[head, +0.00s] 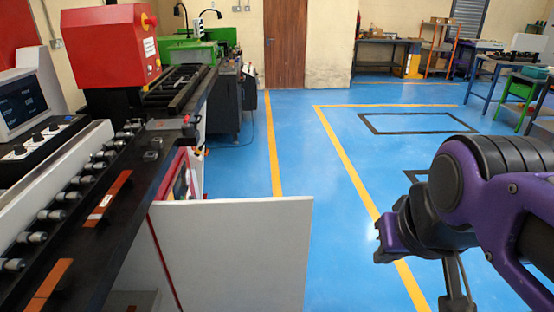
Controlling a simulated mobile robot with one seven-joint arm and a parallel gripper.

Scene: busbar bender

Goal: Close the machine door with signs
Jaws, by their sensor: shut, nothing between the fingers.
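The busbar machine (150,170) runs along the left side. A plain white door panel (235,255) stands swung out from its front, reaching across the lower middle toward the floor lane. Just behind it, a second panel with red edging and small signs (182,183) shows at the machine's side; the white panel partly hides it. No sign shows on the near face of the white panel. My gripper (457,292) is at the lower right, shut and empty, partly cut off by the bottom edge. It is well right of the white panel and apart from it.
Blue floor (345,240) with yellow lines lies open between the panel and my arm. A red control box (112,45) and a row of knobs top the machine. A green machine (195,45) stands behind; workbenches (515,70) are at the back right.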

